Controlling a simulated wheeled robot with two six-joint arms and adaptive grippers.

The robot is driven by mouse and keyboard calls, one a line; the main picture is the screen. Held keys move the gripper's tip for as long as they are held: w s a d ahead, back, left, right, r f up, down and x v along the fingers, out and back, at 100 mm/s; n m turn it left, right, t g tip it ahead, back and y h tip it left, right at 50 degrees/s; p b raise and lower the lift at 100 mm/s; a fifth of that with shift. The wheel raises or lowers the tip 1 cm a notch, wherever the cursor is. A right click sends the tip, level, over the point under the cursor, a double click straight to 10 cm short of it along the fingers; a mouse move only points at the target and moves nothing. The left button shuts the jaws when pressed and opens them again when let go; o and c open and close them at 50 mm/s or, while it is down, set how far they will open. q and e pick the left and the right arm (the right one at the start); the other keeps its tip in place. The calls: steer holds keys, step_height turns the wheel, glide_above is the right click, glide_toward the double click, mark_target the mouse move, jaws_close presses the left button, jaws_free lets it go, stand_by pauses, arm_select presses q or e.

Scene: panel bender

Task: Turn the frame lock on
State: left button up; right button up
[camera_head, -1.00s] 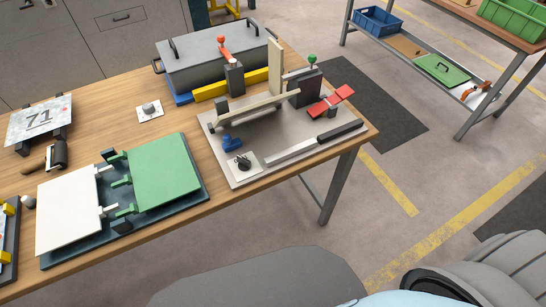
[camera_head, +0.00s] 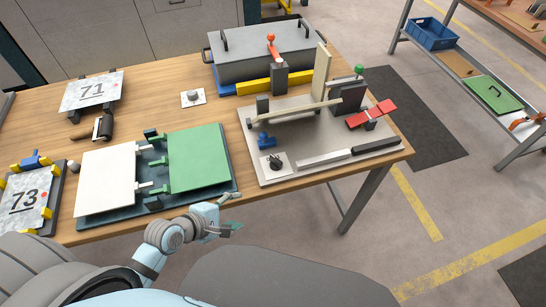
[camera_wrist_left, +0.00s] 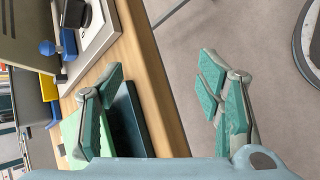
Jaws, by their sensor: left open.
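No frame lock is labelled. A black rotary knob (camera_head: 275,162) sits on a small white plate at the front left corner of the grey bender base (camera_head: 293,178); a black part on a white plate (camera_wrist_left: 75,14) shows at the top left of the left wrist view. A second, pale round knob (camera_head: 192,96) sits on a white plate farther back. My left gripper (camera_head: 232,228) is in front of the table's front edge, below the green panel (camera_head: 198,158). Its fingers (camera_wrist_left: 160,68) are spread with nothing between them. My right gripper is out of view.
The bender base carries a beige bar (camera_head: 290,116), a red handle (camera_head: 371,114), a green-knobbed lever (camera_head: 359,71) and a blue piece (camera_head: 266,140). A white panel (camera_head: 106,181) lies left of the green one. Open floor lies in front of the table.

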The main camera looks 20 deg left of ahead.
mark_target(275, 160)
arm_select(q)
steer(key=w+r+n+t+h, duration=0.25)
steer(key=w+r+n, duration=0.25)
steer(key=r+n, duration=0.5)
steer(key=w+d+f+b, duration=0.1)
steer(key=w+d+f, duration=0.1)
steer(key=w, duration=0.2)
steer(key=w+d+f+n+b, duration=0.1)
steer(key=w+d+f, duration=0.1)
steer(key=w+f, duration=0.1)
steer(key=w+d+f+n+b, duration=0.1)
steer(key=w+d+f, duration=0.1)
steer(key=w, duration=0.3)
steer(key=shift+d+f+t+y+b, duration=0.15)
steer(key=shift+d+t+y+b, duration=0.1)
steer(key=shift+t+b, duration=0.1)
steer(key=shift+c, duration=0.4)
steer(key=c, duration=1.1)
